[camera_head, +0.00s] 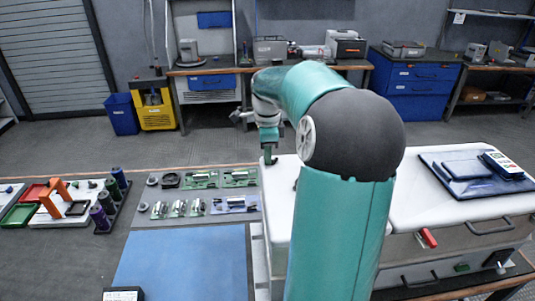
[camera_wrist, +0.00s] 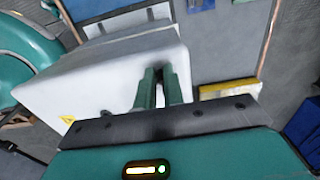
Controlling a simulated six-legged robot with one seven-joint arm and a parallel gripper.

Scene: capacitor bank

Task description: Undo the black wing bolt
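My gripper (camera_head: 268,157) is at the far left corner of the white cabinet top in the head view, pointing down. In the wrist view its two green fingers (camera_wrist: 159,72) reach over the white cabinet top near its edge. A narrow dark gap shows between the fingers. I cannot tell whether the dark patch is the black wing bolt or only shadow, nor whether the fingers touch anything. The white cabinet (camera_head: 425,200) also shows in the wrist view (camera_wrist: 95,85), with a yellow warning triangle on its side. No wing bolt can be made out clearly.
A red handle (camera_head: 428,238) is on the cabinet's front. A dark blue tray (camera_head: 470,172) lies on its right part. Left of the cabinet are green circuit boards (camera_head: 200,179), a blue mat (camera_head: 180,265) and an orange stand (camera_head: 52,197). My arm hides the cabinet's middle.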

